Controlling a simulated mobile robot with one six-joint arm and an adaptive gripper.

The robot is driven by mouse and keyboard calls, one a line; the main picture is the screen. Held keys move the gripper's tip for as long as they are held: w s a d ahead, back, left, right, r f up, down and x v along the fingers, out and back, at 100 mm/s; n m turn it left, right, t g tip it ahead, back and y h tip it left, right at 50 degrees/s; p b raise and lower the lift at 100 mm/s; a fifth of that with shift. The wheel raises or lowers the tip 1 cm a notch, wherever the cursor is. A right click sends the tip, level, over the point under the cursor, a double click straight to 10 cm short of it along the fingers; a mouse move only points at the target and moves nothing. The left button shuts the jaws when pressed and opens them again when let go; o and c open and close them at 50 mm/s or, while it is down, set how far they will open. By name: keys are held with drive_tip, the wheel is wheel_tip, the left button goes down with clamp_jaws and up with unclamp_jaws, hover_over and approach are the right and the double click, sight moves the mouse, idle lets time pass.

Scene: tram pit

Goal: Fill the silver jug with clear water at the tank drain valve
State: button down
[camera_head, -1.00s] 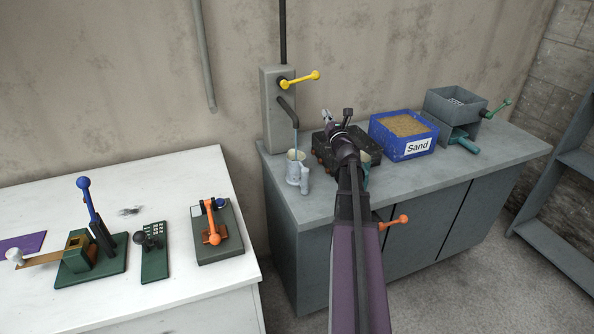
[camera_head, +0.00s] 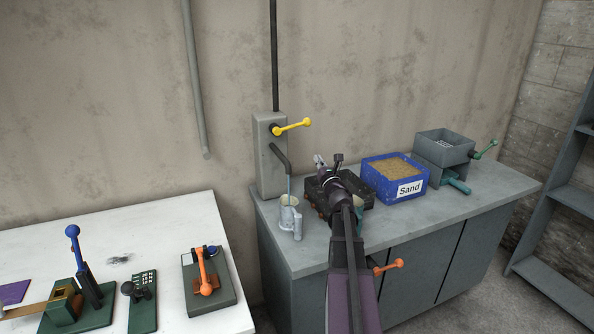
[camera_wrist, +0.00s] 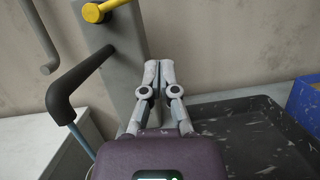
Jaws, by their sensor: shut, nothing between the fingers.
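The silver jug (camera_head: 289,222) stands upright on the grey cabinet top, below the dark spout (camera_head: 281,158) of the grey tank block (camera_head: 268,180). A thin blue stream (camera_head: 290,187) runs from the spout down to the jug's mouth. It also shows in the wrist view (camera_wrist: 82,141). The water level inside is too small to read. The yellow valve lever (camera_head: 292,126) sticks out to the right above the spout. My gripper (camera_head: 319,159) is shut and empty, right of the spout and apart from jug and lever. Its fingertips (camera_wrist: 158,72) touch in the wrist view.
A dark tray (camera_head: 358,190) lies behind my arm. A blue sand box (camera_head: 394,187) and a grey hopper (camera_head: 446,146) stand farther right. An orange handle (camera_head: 388,266) juts from the cabinet front. A white table (camera_head: 150,245) with levers is at left.

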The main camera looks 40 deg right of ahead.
wheel_tip(320, 180, up, 14)
drive_tip(key=a+m+g+y+p, duration=0.1)
drive_tip(key=m+g+y+p, duration=0.1)
drive_tip(key=m+p, duration=1.5)
drive_tip(key=w+m, duration=0.1)
drive_tip(key=m, duration=0.7)
drive_tip(key=shift+a+f+m+p, duration=0.25)
drive_tip(key=shift+a+m+p, duration=0.05)
drive_tip(key=shift+a, duration=0.05)
hover_over(294, 126)
drive_tip(key=d+v, duration=0.1)
drive_tip(key=v, duration=0.2)
drive_tip(key=shift+d+f+b, duration=1.1)
drive_tip(key=shift+d+b, duration=0.15)
drive_tip(key=shift+d, duration=0.05)
